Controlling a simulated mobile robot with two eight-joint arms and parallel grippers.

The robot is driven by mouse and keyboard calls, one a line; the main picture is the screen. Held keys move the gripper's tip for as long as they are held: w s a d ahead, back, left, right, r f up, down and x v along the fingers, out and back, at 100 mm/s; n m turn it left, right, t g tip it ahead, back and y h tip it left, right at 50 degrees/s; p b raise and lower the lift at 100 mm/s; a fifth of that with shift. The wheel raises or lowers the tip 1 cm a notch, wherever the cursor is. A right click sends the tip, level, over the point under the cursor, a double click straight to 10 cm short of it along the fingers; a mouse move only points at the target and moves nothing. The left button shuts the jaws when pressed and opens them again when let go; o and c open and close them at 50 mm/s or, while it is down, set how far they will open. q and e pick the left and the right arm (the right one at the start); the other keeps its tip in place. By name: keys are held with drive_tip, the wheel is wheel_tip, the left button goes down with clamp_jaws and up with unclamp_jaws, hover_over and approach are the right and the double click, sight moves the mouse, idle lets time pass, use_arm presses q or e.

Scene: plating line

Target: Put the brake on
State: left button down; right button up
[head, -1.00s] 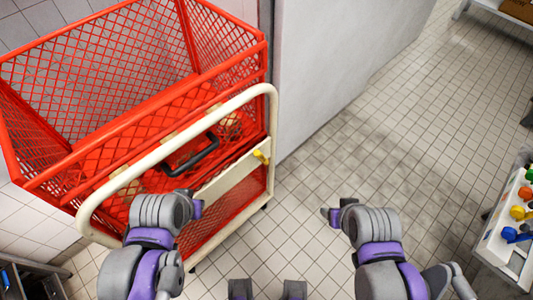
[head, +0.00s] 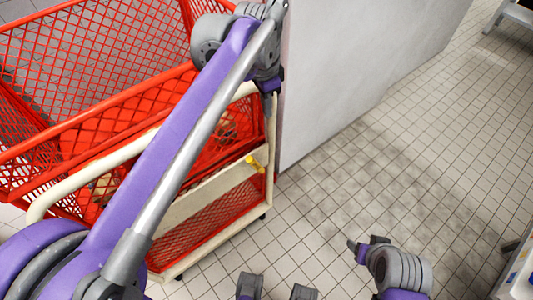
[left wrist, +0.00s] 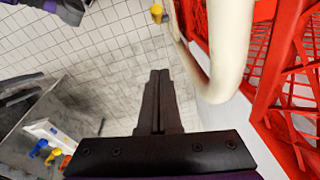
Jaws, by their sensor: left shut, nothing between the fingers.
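The red mesh cart (head: 60,140) with a cream tubular frame stands at the left in the head view. A small yellow lever (head: 256,163) sits on the cart's cream crossbar, near its right post. It also shows at the top of the left wrist view (left wrist: 157,10), beyond the fingertips. My left gripper (head: 268,104) is by the frame's upper right corner, above the lever and apart from it. In the left wrist view its fingers (left wrist: 159,76) are together and empty, beside the cream tube (left wrist: 226,45). My right gripper (head: 364,243) is over the floor, right of the cart; its opening is unclear.
A grey wall block (head: 350,70) stands right behind the cart's corner. Tiled floor (head: 420,150) is clear to the right. A table edge (head: 518,265) shows at the lower right; colourful items (left wrist: 45,148) lie on it in the left wrist view. My left arm hides part of the cart.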

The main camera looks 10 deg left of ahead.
sight(253, 162)
use_arm(q)
drive_tip(key=shift+a, duration=0.1)
drive_tip(key=shift+f, duration=0.1)
drive_tip(key=f+b, duration=0.1)
drive_tip(key=f, duration=0.6)
drive_tip(key=a+f+b, duration=0.1)
drive_tip(key=f, duration=0.6)
drive_tip(key=f+b, duration=0.1)
drive_tip(key=f, duration=0.5)
drive_tip(key=shift+w+a+f, duration=0.15)
drive_tip(key=shift+a+f, duration=0.15)
drive_tip(key=shift+f, duration=0.1)
drive_tip(key=shift+s+a+f+b, duration=0.15)
drive_tip(key=shift+s+a+b, duration=0.05)
drive_tip(key=shift+a+b, duration=0.1)
drive_tip(key=shift+s+a+t, duration=0.25)
drive_tip(key=shift+s+t, duration=0.05)
drive_tip(key=shift+s, duration=0.05)
